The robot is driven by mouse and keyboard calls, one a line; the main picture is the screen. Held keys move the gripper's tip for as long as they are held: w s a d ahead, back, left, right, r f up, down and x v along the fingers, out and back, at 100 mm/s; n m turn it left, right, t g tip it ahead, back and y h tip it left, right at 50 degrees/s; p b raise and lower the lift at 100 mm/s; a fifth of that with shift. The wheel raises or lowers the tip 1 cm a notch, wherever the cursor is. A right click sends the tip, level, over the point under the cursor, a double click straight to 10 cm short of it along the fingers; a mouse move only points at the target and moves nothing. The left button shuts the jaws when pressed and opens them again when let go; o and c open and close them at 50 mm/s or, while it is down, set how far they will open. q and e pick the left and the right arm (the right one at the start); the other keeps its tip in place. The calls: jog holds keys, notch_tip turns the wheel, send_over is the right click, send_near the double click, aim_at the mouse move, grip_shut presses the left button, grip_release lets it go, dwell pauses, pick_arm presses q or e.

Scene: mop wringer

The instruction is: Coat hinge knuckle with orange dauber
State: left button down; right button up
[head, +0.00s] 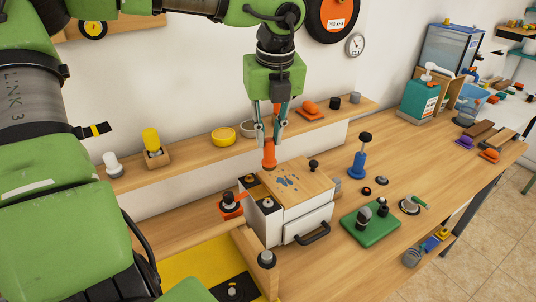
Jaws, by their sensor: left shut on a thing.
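My left gripper (269,138) points straight down, its fingers shut on the orange dauber (269,154). The dauber is upright, its lower end at the back left edge of the wooden lid (300,185) of a white box (300,222). I cannot tell whether it touches the lid or is just above it. The lid has dark blue smudges near its middle and a black knob at its back right. The box has a dark handle on its front. The hinge knuckle is too small to make out, near the dauber's end. My right gripper is not in view.
A green block with dark knobs (370,226) and a blue stand (358,165) are right of the box. An orange-based black knob (230,203) is at its left. The back shelf (185,168) holds yellow, white and orange items.

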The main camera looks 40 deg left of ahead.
aim_at(268, 162)
pick_arm(q)
jog(key=shift+f, duration=0.15)
notch_tip(268, 162, down, 5)
jog(key=b, duration=0.5)
jog(key=shift+w+f, duration=0.1)
jog(key=shift+f, duration=0.1)
jog(key=shift+f+b, duration=0.65)
jog(key=shift+b, duration=0.4)
dwell(0.7)
